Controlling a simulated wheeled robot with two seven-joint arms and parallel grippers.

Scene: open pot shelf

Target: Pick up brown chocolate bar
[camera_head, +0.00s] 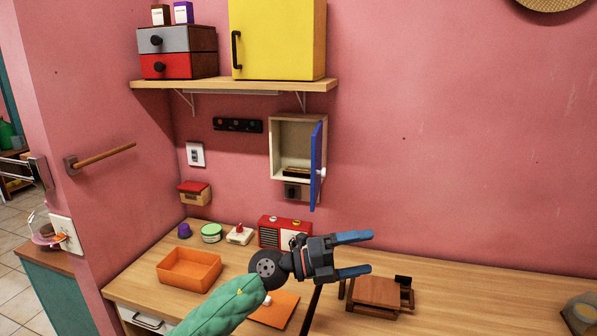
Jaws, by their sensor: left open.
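My left gripper (371,253) is open above the table, its two blue-tipped fingers pointing right with nothing between them. A small dark brown flat thing (296,171) lies in the open wall cabinet (272,148), above and left of my left gripper. It is too small to tell whether it is the chocolate bar. A brown wooden block-like object (378,292) sits on the table, below and right of the gripper. My right gripper is not in view.
The cabinet's blue door (317,165) stands open, sticking out at its right. A red radio (278,231) stands behind my gripper. An orange bin (189,269) is at the left.

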